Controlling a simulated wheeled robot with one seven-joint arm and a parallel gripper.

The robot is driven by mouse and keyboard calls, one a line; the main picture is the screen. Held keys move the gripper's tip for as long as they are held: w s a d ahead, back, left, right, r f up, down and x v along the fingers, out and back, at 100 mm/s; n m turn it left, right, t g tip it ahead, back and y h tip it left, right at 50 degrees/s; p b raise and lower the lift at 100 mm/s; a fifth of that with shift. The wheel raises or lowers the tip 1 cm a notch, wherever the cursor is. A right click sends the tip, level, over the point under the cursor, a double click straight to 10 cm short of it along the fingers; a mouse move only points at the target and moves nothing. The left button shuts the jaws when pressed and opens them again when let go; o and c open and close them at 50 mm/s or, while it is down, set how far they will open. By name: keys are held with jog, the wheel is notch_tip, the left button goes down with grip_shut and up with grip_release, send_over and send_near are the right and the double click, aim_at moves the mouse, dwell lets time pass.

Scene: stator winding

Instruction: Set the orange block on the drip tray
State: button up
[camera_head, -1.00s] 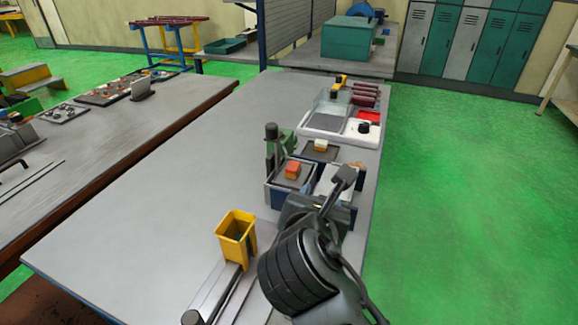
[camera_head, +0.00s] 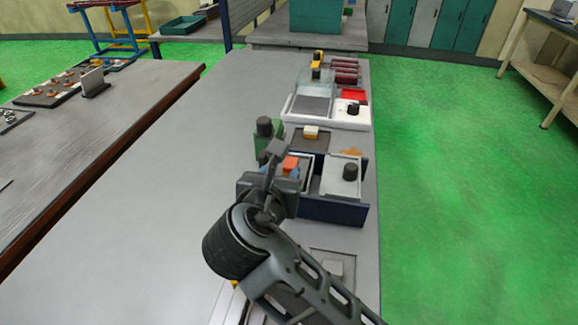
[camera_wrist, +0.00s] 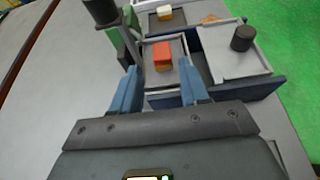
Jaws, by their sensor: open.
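The orange block (camera_head: 291,162) sits on a dark pad in a pale-rimmed tray (camera_head: 307,174) inside a blue-sided holder. In the wrist view the orange block (camera_wrist: 162,54) lies ahead of my gripper (camera_wrist: 160,88), between the lines of its two blue fingers. My gripper (camera_head: 279,168) is open and empty, and the fingers do not appear to touch the block. In the head view my gripper partly covers the tray's near-left side. A grey tray (camera_head: 335,187) with a black knob lies to the right. I cannot tell which tray is the drip tray.
A cream-yellow block (camera_head: 311,132) sits on a dark plate behind. A black-topped green post (camera_head: 264,143) stands close on the left. A white station (camera_head: 300,113) with a red pad is farther back. The table's left part is clear.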

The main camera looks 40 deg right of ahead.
aim_at(289, 166)
jog(key=shift+w+d+f, duration=0.2)
jog(key=shift+d+f, duration=0.15)
jog(key=shift+f, duration=0.1)
jog(key=shift+w+d+f, duration=0.15)
jog(key=shift+d+f, duration=0.15)
jog(key=shift+f, duration=0.15)
jog(key=shift+x, duration=2.95)
grip_shut()
jog(key=shift+r, duration=0.1)
